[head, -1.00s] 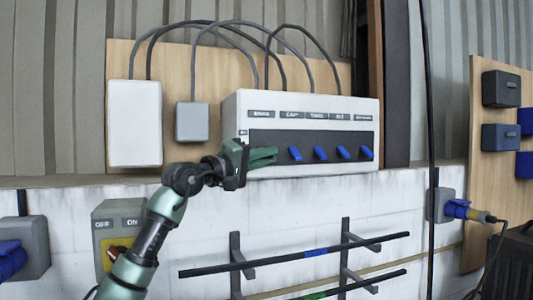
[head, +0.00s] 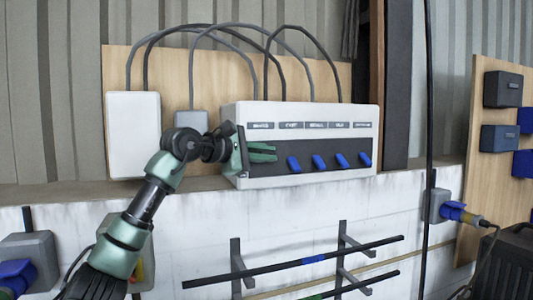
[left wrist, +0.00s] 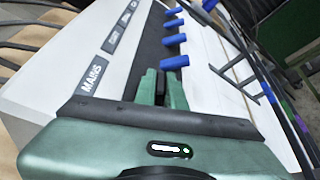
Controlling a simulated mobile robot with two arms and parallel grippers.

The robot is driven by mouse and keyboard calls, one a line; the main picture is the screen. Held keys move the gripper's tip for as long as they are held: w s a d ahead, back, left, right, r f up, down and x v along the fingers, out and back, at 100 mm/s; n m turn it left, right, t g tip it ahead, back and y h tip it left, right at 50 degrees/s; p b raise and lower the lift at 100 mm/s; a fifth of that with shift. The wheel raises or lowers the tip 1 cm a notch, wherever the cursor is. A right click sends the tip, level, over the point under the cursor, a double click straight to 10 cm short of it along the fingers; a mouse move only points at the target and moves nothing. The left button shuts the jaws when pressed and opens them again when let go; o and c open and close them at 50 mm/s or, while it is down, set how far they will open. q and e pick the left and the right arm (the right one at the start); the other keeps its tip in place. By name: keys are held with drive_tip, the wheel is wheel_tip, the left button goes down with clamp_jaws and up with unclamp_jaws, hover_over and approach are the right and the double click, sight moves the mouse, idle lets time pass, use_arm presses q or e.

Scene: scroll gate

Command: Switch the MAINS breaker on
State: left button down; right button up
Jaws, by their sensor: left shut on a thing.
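The white breaker panel (head: 300,112) stands on a ledge, with a row of name plates above a dark strip. The MAINS plate (left wrist: 95,76) reads clearly in the left wrist view and is the leftmost in the head view (head: 260,126). My left gripper (head: 263,152) is at the left end of the dark strip, below that plate. Its green fingers (left wrist: 161,88) are shut on the MAINS breaker lever, which they mostly hide; a dark piece shows between them. I cannot see the lever's angle. My right gripper is not in view.
Several blue levers (head: 294,164) sit close to the right of my fingers, all tilted alike. A grey box (head: 190,123) and a white box (head: 133,130) are behind my left arm. A rack with bars (head: 300,262) is below.

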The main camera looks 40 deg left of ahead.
use_arm(q)
drive_tip(key=shift+w+a+r+n+g, duration=0.1)
drive_tip(key=shift+r+n+g, duration=0.25)
drive_tip(key=shift+n, duration=0.35)
drive_tip(key=c, duration=1.8)
unclamp_jaws()
drive_tip(key=shift+a, duration=0.1)
drive_tip(key=shift+o, duration=0.2)
drive_tip(key=shift+s, duration=0.2)
drive_tip(key=b+v, duration=0.3)
drive_tip(key=v, duration=0.4)
drive_tip(key=shift+s+a, duration=0.1)
